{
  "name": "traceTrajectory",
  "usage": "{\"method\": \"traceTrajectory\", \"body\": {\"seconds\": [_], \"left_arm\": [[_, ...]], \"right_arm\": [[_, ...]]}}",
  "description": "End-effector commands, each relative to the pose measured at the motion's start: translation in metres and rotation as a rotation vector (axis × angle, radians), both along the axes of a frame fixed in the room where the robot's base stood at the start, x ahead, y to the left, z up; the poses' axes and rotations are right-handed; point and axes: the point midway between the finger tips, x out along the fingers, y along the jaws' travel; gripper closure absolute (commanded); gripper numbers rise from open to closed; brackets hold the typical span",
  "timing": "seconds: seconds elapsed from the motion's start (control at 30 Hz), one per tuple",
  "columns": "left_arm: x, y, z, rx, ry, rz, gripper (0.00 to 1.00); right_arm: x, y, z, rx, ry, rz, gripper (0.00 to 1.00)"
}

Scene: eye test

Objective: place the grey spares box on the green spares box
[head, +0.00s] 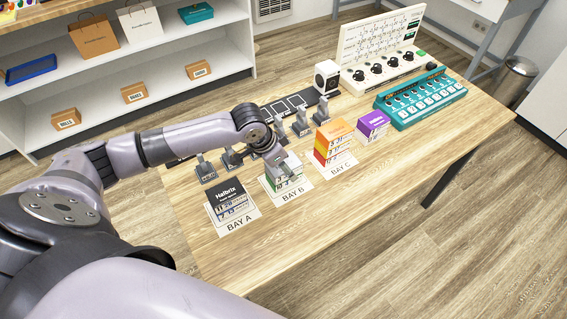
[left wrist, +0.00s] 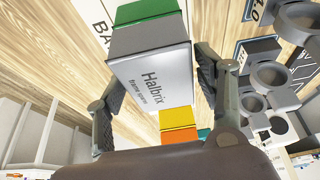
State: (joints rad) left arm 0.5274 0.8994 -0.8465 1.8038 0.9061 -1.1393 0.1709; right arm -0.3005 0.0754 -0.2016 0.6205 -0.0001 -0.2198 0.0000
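The grey spares box (head: 289,160) is at BAY B in the head view, directly over the green spares box (head: 268,184). In the left wrist view the grey box (left wrist: 152,72) shows its lettered face, with the green box (left wrist: 146,11) beyond its far edge. No clear gap shows between the boxes; I cannot tell for sure whether they touch. My left gripper (head: 277,161) is at the grey box. In the wrist view its fingertips (left wrist: 159,60) lie at opposite sides of the box and appear to touch it. My right gripper is not in view.
A dark-topped stack (head: 232,197) stands at BAY A, left of BAY B. An orange, yellow and red stack (head: 334,138) stands at BAY C, with a purple box (head: 373,125) beside it. Several grey holders (head: 301,124) stand behind. The table's front (head: 350,215) is clear.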

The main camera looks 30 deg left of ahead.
Motion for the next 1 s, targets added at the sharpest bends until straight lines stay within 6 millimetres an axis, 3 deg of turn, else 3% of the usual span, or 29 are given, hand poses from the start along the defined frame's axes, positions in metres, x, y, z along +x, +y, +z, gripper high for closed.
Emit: {"method": "traceTrajectory", "body": {"seconds": [0.47,1.0], "left_arm": [[-0.001,0.002,0.010,0.001,-0.003,-0.001,0.30],[-0.035,0.021,0.103,0.000,-0.002,-0.001,0.30]], "right_arm": [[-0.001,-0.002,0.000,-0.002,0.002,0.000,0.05],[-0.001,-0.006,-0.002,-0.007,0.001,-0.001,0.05]]}}
